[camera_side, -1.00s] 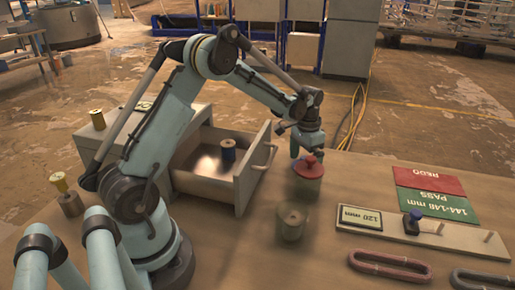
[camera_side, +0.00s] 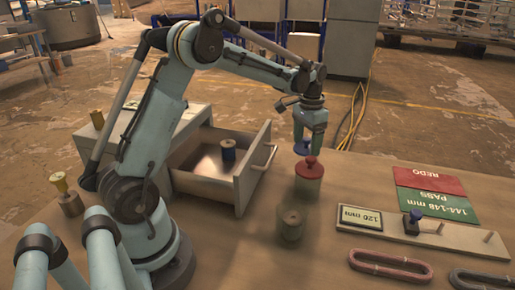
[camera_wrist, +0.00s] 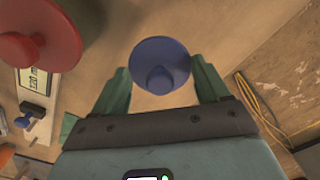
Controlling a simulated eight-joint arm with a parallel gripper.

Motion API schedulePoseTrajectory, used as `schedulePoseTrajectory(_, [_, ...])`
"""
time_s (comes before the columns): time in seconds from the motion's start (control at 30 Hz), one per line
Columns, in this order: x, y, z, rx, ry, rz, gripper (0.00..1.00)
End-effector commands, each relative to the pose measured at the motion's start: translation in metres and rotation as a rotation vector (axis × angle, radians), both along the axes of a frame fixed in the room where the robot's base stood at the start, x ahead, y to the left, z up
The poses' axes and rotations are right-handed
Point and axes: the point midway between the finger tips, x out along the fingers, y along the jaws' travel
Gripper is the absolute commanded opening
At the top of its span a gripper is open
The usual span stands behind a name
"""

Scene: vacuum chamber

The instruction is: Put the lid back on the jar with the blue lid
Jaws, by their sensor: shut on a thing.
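My gripper (camera_side: 309,135) is shut on the blue lid (camera_side: 302,147), held in the air just behind and above the red-lidded jar. In the wrist view the round blue lid (camera_wrist: 160,65) with its knob lies between my two green fingers (camera_wrist: 163,84). A grey jar (camera_side: 291,225) with no coloured lid stands on the table in front of the red-lidded jar; its top detail is too small to tell. The jar with the red lid (camera_side: 309,168) is close below my gripper, and its red lid (camera_wrist: 28,45) shows at the upper left of the wrist view.
To the right are a 120 mm sign (camera_side: 360,217), a board with a blue-topped peg (camera_side: 440,232), red and green mats, and a reddish loop (camera_side: 390,266).

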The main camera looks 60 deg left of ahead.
Motion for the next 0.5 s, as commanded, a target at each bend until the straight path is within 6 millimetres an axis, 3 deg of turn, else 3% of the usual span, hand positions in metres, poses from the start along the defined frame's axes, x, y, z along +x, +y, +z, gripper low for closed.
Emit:
schedulePoseTrajectory(0.27, [0.000,0.000,0.039,0.000,0.000,0.000,0.46])
schedulePoseTrajectory(0.5, [-0.001,0.000,0.091,0.000,0.000,0.000,0.46])
